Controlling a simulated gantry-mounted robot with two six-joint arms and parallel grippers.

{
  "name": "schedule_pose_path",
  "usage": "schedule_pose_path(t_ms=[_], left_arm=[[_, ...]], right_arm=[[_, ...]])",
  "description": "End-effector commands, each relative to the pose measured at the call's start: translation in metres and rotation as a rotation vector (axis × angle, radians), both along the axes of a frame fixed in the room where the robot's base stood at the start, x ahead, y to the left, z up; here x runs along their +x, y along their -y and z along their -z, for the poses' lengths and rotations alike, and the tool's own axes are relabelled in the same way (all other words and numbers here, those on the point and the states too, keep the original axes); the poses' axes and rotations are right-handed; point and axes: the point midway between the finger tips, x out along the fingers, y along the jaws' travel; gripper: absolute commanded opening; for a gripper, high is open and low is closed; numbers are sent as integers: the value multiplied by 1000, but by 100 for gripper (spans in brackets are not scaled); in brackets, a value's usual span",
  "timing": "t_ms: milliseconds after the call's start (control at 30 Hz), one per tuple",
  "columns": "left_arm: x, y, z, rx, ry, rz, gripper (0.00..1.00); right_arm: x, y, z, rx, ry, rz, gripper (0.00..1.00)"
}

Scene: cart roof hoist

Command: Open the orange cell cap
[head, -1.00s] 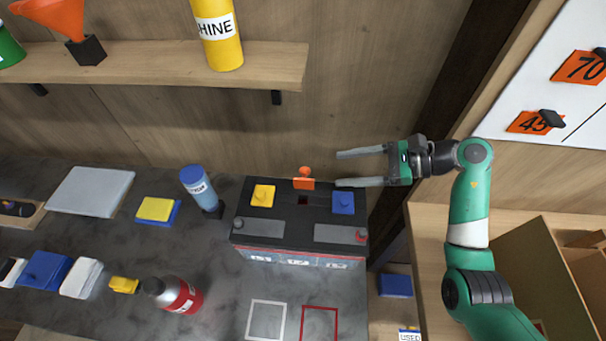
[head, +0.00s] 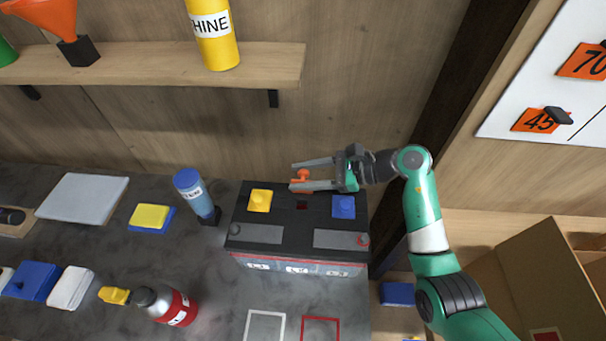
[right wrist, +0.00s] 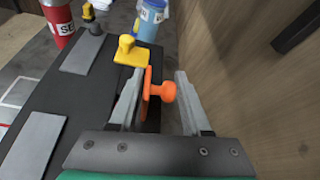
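The orange cell cap (head: 303,174) stands tipped up on edge at the back of the black battery (head: 285,218), behind a dark open cell hole (head: 302,205). Its round knob points toward the wall. My right gripper (head: 294,176) reaches in from the right, its fingers apart on either side of the cap. In the right wrist view the orange cap (right wrist: 160,90) sits between the open fingers, its plate close to the left finger; I cannot tell if they touch. The yellow cap (head: 260,200) and blue cap (head: 343,206) lie flat on the battery. My left gripper is not in view.
A blue bottle (head: 195,193) stands just left of the battery. The wooden wall is close behind the battery, with a shelf (head: 150,67) above. Bare bench lies between the red bottle and the battery.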

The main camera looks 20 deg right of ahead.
Motion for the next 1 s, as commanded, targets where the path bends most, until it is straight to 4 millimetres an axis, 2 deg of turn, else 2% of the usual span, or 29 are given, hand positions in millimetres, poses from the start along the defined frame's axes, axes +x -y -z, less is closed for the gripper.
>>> schedule_pose_path(t_ms=[33, 200, 533, 767, 867, 1000], left_arm=[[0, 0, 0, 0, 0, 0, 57], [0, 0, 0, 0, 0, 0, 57], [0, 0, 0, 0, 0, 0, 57], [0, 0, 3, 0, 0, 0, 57], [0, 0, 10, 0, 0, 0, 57], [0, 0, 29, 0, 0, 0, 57]], right_arm=[[0, 0, 0, 0, 0, 0, 32], [0, 0, 0, 0, 0, 1, 1], [2, 1, 0, 14, -25, 2, 0], [8, 5, 2, 67, -121, 3, 0], [11, 7, 6, 100, -183, 3, 0], [16, 9, 12, 149, -273, 4, 0]])
